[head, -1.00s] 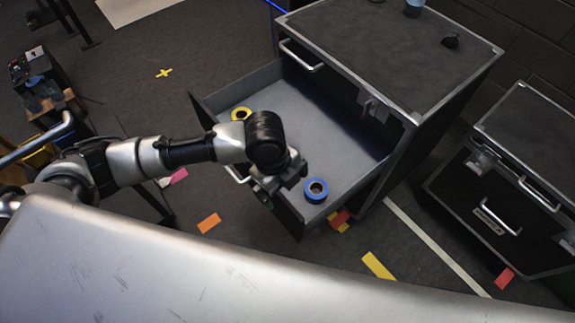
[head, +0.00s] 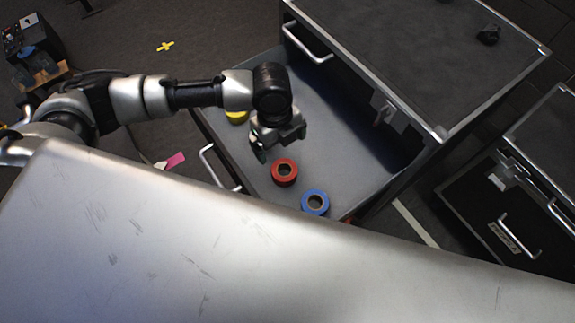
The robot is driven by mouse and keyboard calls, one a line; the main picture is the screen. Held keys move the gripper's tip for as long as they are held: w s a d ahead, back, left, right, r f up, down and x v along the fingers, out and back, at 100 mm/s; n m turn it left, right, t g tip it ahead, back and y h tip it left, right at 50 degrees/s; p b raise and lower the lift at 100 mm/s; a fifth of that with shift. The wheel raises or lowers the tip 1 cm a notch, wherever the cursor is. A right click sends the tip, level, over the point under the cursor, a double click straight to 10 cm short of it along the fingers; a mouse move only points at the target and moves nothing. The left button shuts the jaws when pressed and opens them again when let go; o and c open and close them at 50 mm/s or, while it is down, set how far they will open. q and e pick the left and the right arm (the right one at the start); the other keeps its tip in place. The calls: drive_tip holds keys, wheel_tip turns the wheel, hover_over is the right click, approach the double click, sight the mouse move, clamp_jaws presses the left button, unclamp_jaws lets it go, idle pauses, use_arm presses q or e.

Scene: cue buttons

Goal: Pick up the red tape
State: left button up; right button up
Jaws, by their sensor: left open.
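The red tape (head: 284,171) is a small roll lying flat in the open grey drawer (head: 345,152). The blue tape (head: 315,202) lies just below and to its right. The yellow tape (head: 237,117) is near the drawer's left side, partly hidden behind my left arm. My left gripper (head: 262,155) is open and empty, pointing down over the drawer, just up and left of the red tape. Its fingertips are small and dark, and whether they touch anything cannot be told. My right gripper is not in view.
The drawer belongs to a dark cabinet (head: 430,50) with a small black object (head: 489,34) on top. Another dark case (head: 520,215) stands at the right. The drawer's walls and front handle (head: 218,167) border the space around the tapes.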

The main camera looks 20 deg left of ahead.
use_arm(q)
drive_tip(key=b, duration=0.4)
hover_over(284, 171)
drive_tip(key=s, duration=0.1)
wheel_tip(284, 171, down, 5)
drive_tip(key=f, duration=0.5)
drive_tip(key=shift+s+d, duration=0.1)
drive_tip(key=shift+s, duration=0.15)
wheel_tip(284, 171, down, 6)
drive_tip(key=shift+w+d+r+b, duration=0.1)
drive_tip(key=shift+d+b, duration=0.05)
drive_tip(key=shift+b, duration=0.2)
drive_tip(key=c, duration=0.9)
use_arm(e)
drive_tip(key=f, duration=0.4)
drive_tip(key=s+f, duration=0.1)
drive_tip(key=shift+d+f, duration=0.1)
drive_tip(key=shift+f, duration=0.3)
